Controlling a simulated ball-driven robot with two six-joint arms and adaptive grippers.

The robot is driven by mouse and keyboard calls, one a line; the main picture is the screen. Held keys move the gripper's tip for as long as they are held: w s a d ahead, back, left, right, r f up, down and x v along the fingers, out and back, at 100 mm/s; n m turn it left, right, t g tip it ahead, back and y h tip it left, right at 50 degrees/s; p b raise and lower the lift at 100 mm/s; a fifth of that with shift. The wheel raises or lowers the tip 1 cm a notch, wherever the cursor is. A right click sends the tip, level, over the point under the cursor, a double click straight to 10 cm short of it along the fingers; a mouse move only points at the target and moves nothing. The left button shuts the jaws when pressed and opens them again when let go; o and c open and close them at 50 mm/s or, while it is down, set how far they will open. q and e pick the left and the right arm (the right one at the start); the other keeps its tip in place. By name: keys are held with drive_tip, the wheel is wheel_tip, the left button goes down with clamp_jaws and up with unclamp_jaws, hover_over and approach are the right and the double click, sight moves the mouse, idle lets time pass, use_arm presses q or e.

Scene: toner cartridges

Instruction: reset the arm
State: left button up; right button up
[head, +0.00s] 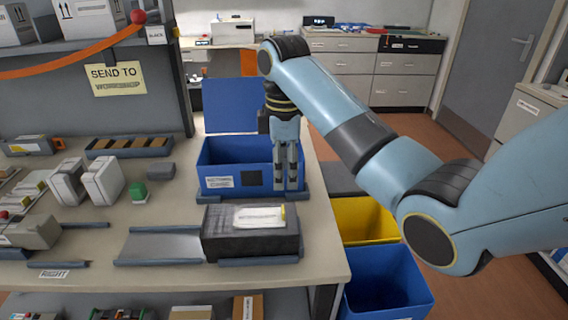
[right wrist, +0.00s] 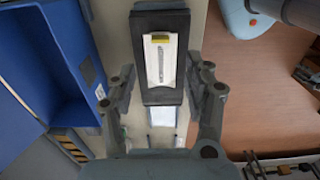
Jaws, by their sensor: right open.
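My right arm reaches in from the right in the head view. Its gripper (head: 288,172) points down in front of the right end of the blue bin. In the right wrist view my right gripper (right wrist: 165,85) has its fingers spread apart with nothing held between them. Beyond the fingertips lies a black toner cartridge (head: 250,243) with a white label; it also shows in the right wrist view (right wrist: 160,20). My left gripper is in neither view.
The blue bin (head: 222,183) stands on the table with its lid raised behind. A yellow bin (head: 362,222) and another blue bin (head: 388,285) stand on the floor beyond the table's right edge. White parts (head: 102,181) and a green knob (head: 138,191) sit at the left.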

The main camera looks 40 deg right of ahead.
drive_tip(key=shift+r, duration=0.9)
drive_tip(key=s+a+f+m+t, duration=0.15)
drive_tip(key=s+f+m, duration=0.4)
drive_tip(key=s, duration=0.65)
drive_tip(key=s+a+r+m+t+h, duration=0.15)
drive_tip(key=s+m, duration=0.45)
drive_tip(key=s, duration=0.8)
wheel_tip(320, 180, down, 36)
drive_tip(key=s+d+b, duration=0.2)
drive_tip(key=s+b, duration=0.1)
drive_tip(key=b, duration=0.7)
drive_tip(key=s+d+f+g+b, duration=0.1)
drive_tip(key=s+f+b, duration=0.5)
drive_tip(key=s+f, duration=1.1)
wheel_tip(320, 180, down, 5)
drive_tip(key=shift+s+r+g+y, duration=0.15)
drive_tip(key=shift+s+g+y, duration=0.25)
drive_tip(key=shift+g, duration=0.1)
